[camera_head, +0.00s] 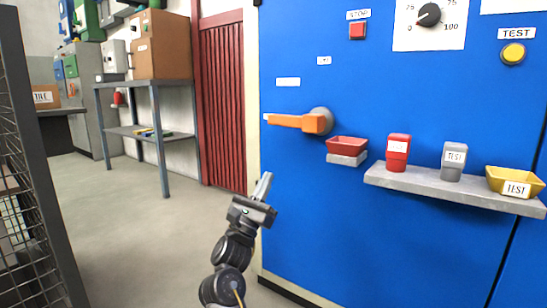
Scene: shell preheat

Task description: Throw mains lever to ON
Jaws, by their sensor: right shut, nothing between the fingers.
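The mains lever appears to be the orange handle (298,122) on the blue panel (315,210). It points left, roughly level, from a grey round hub (322,116). A small white label (287,82) sits above it, too small to read. My right gripper (264,180) is below and to the left of the handle, apart from it. Its fingers point up and are together, with nothing between them. My left gripper is not in view.
A red tray (347,144) sits right of the lever. A grey shelf (430,187) holds a red block (397,153), a grey block (454,161) and a yellow tray (515,181). A red STOP button (357,31) is above. Dark mesh (30,230) stands at left; open floor lies between.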

